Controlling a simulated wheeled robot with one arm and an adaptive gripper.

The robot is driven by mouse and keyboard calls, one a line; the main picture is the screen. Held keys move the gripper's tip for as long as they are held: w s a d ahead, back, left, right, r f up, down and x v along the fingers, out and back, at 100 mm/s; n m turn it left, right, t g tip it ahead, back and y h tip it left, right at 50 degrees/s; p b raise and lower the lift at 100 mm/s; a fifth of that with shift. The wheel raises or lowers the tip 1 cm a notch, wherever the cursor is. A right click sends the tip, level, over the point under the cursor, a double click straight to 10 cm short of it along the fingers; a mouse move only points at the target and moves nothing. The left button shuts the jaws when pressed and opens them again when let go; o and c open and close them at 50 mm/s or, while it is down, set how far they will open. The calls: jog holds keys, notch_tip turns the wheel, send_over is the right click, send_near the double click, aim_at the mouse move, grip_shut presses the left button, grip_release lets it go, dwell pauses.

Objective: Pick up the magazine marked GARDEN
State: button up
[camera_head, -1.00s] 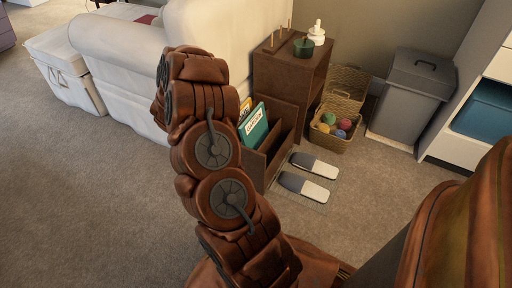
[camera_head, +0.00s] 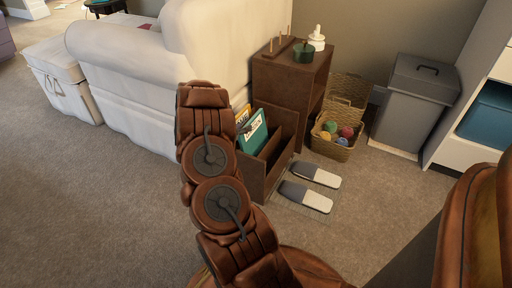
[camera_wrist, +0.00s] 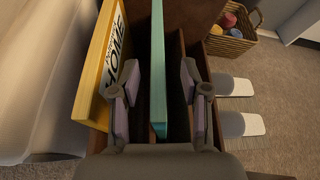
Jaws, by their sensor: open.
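A teal magazine (camera_head: 251,131) with a white label stands upright in a brown wooden rack (camera_head: 262,180); its lettering is too small to read surely now. In the wrist view the teal magazine (camera_wrist: 158,70) shows edge-on between the two fingers of my gripper (camera_wrist: 160,88). The gripper is open, with one finger on each side of the magazine and a gap on both sides. A yellow magazine marked HOME (camera_wrist: 101,66) stands left of the left finger. In the head view my arm hides the gripper and part of the yellow magazine (camera_head: 242,114).
A brown cabinet (camera_head: 288,75) stands behind the rack. A white sofa (camera_head: 140,80) is close on the left. Slippers (camera_head: 306,196) lie right of the rack, with a wicker basket of yarn balls (camera_head: 333,145) and a grey bin (camera_head: 412,105) beyond. Carpet in front is clear.

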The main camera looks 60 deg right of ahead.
jog(key=shift+b+x, duration=0.5)
jog(key=shift+x, duration=1.15)
jog(key=shift+w, duration=0.1)
jog(key=shift+a, duration=0.1)
grip_shut()
